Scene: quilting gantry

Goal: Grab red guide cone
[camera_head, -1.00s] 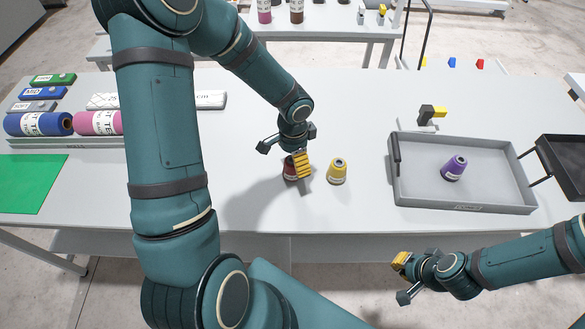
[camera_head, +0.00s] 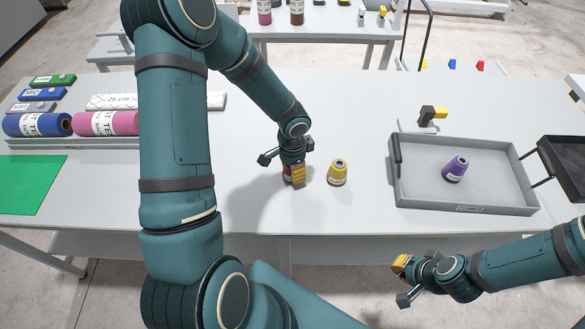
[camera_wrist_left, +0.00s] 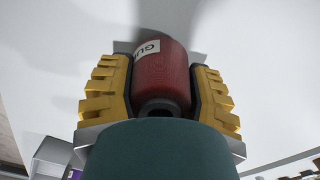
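The red guide cone (camera_wrist_left: 163,78) stands between the two yellow-padded fingers of my left gripper in the left wrist view. Its dark top faces the palm and part of a white label shows. In the head view the red cone (camera_head: 287,174) is mostly hidden behind the left gripper (camera_head: 293,173), at the table top. The fingers lie very close along both sides of the cone; whether they press on it cannot be made out. My right gripper (camera_head: 402,281) is at the lower right, in front of the table edge, away from the cone; its finger opening is unclear.
A yellow cone (camera_head: 338,172) stands just right of the left gripper. A grey tray (camera_head: 415,197) holding a purple cone (camera_head: 454,169) is further right. Fabric rolls (camera_head: 38,124) and a green mat (camera_head: 30,183) lie at left. The table between cones and tray is clear.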

